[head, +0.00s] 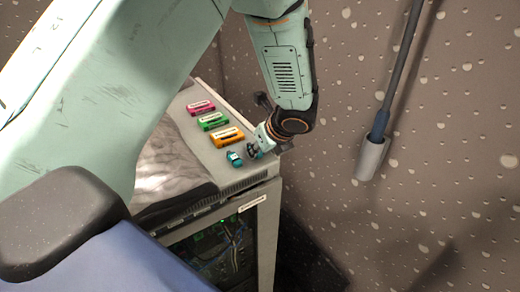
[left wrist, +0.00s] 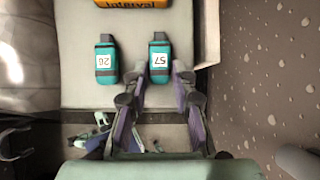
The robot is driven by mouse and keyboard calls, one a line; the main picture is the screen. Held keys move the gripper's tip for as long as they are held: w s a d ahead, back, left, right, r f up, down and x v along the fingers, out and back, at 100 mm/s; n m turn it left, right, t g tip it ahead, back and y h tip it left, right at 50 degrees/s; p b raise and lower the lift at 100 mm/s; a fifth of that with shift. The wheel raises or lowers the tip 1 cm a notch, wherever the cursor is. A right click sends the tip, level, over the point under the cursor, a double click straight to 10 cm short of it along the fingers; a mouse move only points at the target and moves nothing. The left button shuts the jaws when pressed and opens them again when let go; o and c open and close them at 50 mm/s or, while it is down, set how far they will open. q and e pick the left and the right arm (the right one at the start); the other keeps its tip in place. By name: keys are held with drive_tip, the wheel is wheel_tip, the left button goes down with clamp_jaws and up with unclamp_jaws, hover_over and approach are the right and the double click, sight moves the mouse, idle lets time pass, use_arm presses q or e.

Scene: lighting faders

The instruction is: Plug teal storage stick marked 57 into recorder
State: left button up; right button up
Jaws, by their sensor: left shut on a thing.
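The teal storage stick marked 57 (left wrist: 160,62) stands out in the left wrist view, with a dark end pointing away from me. My left gripper (left wrist: 160,78) is shut on its near end; in the head view the gripper (head: 253,150) is over the grey console top near its right edge, where it mostly hides this stick. A second teal stick (left wrist: 106,63) with another number lies apart to its left, and also shows in the head view (head: 234,158). I cannot pick out the recorder for certain. My right gripper is not in view.
Orange (head: 227,137), green (head: 213,121) and pink (head: 201,107) labelled blocks lie in a row on the console top (head: 218,166). Below is an open rack bay (head: 225,247) with cables. A grey rod with a pale end (head: 371,158) hangs by the speckled wall at right.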

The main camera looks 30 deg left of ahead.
use_arm(q)
drive_tip(key=shift+s, duration=0.15)
clamp_jaws()
drive_tip(key=shift+r, duration=0.1)
drive_tip(key=shift+r+p, duration=0.75)
drive_tip(key=shift+p, duration=0.05)
wheel_tip(320, 180, up, 2)
drive_tip(key=shift+r+p, duration=0.25)
drive_tip(key=shift+p, duration=0.8)
drive_tip(key=shift+r+p, duration=0.5)
